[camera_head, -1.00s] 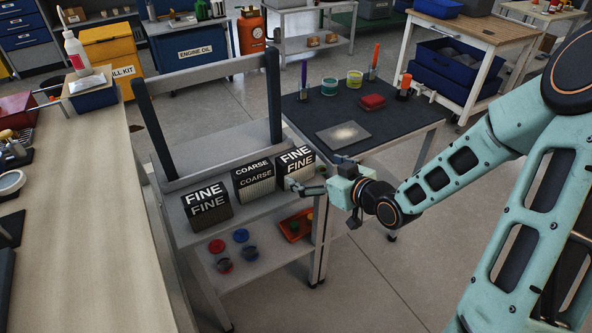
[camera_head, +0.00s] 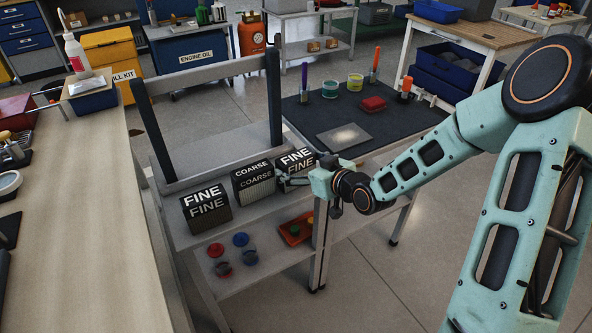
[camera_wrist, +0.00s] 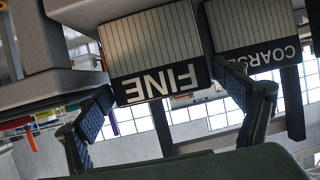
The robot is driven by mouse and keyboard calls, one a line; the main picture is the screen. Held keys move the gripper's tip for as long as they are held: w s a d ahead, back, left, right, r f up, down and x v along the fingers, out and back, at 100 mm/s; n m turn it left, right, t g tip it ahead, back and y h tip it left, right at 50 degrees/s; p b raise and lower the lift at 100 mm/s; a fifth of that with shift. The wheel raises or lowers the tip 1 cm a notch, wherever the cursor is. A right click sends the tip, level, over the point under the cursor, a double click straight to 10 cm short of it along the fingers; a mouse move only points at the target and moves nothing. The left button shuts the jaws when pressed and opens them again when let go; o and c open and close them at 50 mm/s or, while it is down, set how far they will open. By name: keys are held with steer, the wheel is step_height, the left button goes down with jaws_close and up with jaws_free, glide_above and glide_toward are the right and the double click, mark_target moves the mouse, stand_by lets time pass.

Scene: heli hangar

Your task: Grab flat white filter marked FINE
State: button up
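A filter marked FINE (camera_head: 296,161) with a black label band and pale pleats stands upright at the right end of a row on the grey rack shelf. In the wrist view this FINE filter (camera_wrist: 158,45) appears upside down, between my fingers. My gripper (camera_head: 288,179) is open in front of it, and its fingers partly hide the filter's lower part in the head view. In the wrist view my gripper (camera_wrist: 162,85) has one finger on each side of the filter; I cannot tell whether they touch it. Another box marked FINE (camera_head: 206,208) stands at the left end.
A COARSE filter (camera_head: 253,183) stands close to the left of the right-hand FINE filter. The rack's uprights (camera_head: 274,97) and crossbar rise behind the row. A dark-topped table (camera_head: 400,112) stands right, a wooden bench (camera_head: 85,220) left. A lower shelf (camera_head: 262,265) holds small red and blue items.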

steer(key=c, duration=0.9)
steer(key=shift+r, duration=0.1)
